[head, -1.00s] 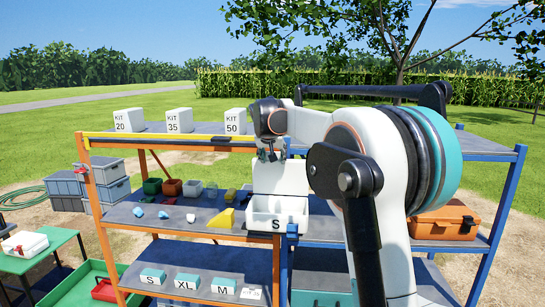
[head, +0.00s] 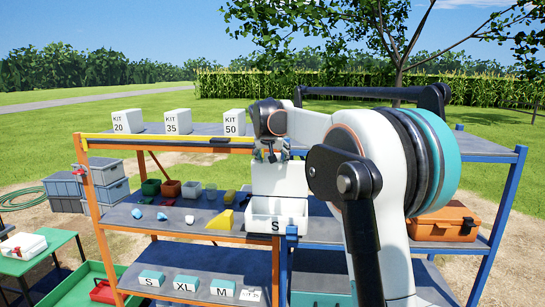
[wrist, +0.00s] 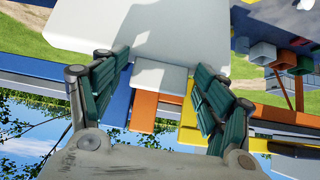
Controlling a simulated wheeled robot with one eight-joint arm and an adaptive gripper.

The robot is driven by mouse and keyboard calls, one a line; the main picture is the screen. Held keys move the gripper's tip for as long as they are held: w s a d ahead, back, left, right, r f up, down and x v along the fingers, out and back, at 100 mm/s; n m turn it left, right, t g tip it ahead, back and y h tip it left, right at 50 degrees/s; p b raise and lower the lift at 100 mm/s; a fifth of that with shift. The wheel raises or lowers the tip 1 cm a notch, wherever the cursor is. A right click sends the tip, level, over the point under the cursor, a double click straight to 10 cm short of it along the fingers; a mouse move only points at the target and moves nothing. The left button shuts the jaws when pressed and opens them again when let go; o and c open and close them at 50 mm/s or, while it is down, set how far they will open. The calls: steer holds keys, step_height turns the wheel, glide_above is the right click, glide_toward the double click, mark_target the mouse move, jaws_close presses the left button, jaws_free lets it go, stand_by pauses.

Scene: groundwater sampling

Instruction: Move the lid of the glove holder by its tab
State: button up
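The glove holder (head: 277,216) is a white bin marked S on the middle shelf. Its white lid (head: 280,180) stands raised behind the bin's opening. My gripper (head: 270,155) is at the lid's top edge in the head view. In the wrist view, the lid (wrist: 150,30) fills the top, and its small pale tab (wrist: 157,88) sticks out toward the palm. My gripper (wrist: 160,70) is open, with one dark green finger on each side of the tab. Gaps show between the fingers and the tab. The bin's inside is mostly hidden.
White kit boxes (head: 178,121) stand on the top shelf (head: 200,132), left of my gripper. Small coloured bins and loose pieces lie left of the holder, including a yellow wedge (head: 221,220). An orange case (head: 444,221) sits at the right.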

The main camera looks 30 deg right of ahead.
steer(key=v, duration=1.2)
steer(key=s+a+f+n+y+b, duration=0.1)
steer(key=s+a+f+b, duration=0.5)
steer(key=s+f+b, duration=0.6)
steer(key=s+a+f+n+y+b, duration=0.2)
steer(key=s+a+f+b, duration=0.4)
steer(key=f, duration=2.3)
steer(key=s+a+f+n+y+b, duration=0.2)
steer(key=s+a+f+b, duration=0.5)
steer(key=s+f+b, duration=1.2)
steer(key=s+f+n, duration=0.1)
steer(key=s+f, duration=0.1)
steer(key=s, duration=0.1)
steer(key=shift+f+n, duration=0.2)
steer(key=shift+n, duration=0.2)
